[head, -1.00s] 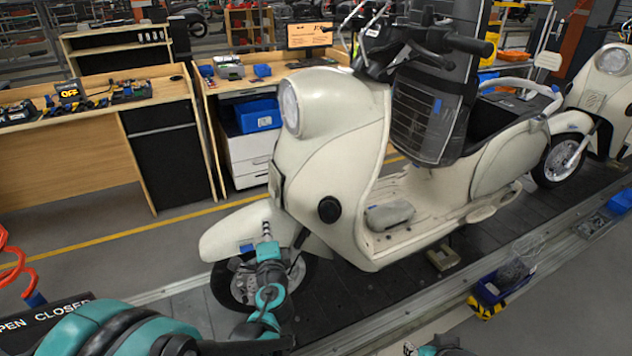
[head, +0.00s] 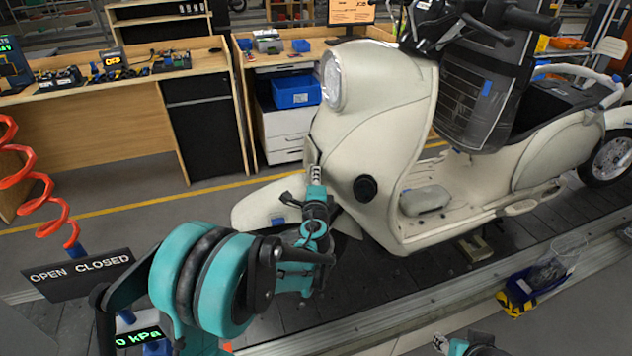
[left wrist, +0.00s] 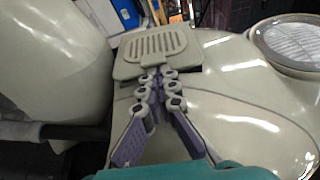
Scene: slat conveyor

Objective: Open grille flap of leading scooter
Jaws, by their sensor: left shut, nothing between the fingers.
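The leading cream scooter (head: 385,120) stands upright on the conveyor, its front to the left. In the left wrist view its slotted grille flap (left wrist: 155,43) sits on the front body, above a flat cream surround. I cannot tell whether the flap is ajar. In the head view the flap is seen edge-on and hardly shows. My left gripper (head: 316,174) is shut and empty in front of the scooter's front shield; its fingertips (left wrist: 157,76) are at the flap's lower edge, and contact is unclear. My right gripper (head: 468,344) shows only partly at the bottom edge.
The front fender (head: 258,205) lies just below and left of my left gripper. The round headlight (left wrist: 292,45) is close in the wrist view. An OPEN/CLOSED sign (head: 80,273) and red coiled hose (head: 40,190) are at left.

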